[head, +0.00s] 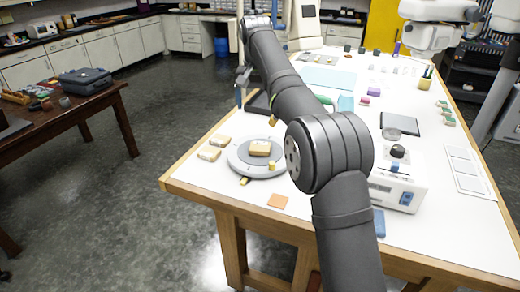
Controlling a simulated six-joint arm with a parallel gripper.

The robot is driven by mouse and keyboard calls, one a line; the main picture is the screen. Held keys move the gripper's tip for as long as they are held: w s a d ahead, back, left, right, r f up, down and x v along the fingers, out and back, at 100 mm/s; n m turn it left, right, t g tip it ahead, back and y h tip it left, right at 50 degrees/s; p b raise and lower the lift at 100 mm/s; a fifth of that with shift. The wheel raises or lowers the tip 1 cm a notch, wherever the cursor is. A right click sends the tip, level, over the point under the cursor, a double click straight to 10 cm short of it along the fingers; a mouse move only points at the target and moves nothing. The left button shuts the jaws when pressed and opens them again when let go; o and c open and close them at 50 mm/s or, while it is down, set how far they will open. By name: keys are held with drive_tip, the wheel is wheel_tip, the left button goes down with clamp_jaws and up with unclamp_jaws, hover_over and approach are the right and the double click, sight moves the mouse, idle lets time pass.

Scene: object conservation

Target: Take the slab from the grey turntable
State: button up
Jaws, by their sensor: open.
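The slab (260,149), a tan block with a paler side, lies flat near the middle of the round grey turntable (242,163). A small yellow piece (272,166) is at the turntable's front right rim. My gripper (240,92) appears as a small dark shape left of my forearm, beyond the turntable and apart from the slab. It is open, and I see nothing between its fingers. Its details are small and partly hard to make out. My forearm passes to the right of the turntable and hides part of the table behind it.
Two similar tan blocks (220,140) (209,154) lie left of the turntable, close to the table's left edge. An orange square (278,201) lies in front. A white device with a dark knob (400,184) stands to the right. The front left table corner is clear.

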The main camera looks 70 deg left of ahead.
hover_over(260, 146)
drive_tip(key=d, duration=0.1)
drive_tip(key=f, duration=0.7)
drive_tip(key=s+f, duration=0.1)
drive_tip(key=f, duration=0.3)
drive_tip(key=shift+d+f, duration=0.15)
drive_tip(key=shift+f, duration=0.15)
drive_tip(key=shift+w+a+f, duration=0.15)
drive_tip(key=shift+f, duration=0.75)
drive_tip(key=shift+w+a+f, duration=0.1)
drive_tip(key=shift+a+f, duration=0.05)
drive_tip(key=shift+f, duration=0.7)
drive_tip(key=shift+w+a+f, duration=0.15)
drive_tip(key=shift+f, duration=0.75)
drive_tip(key=c, duration=1.1)
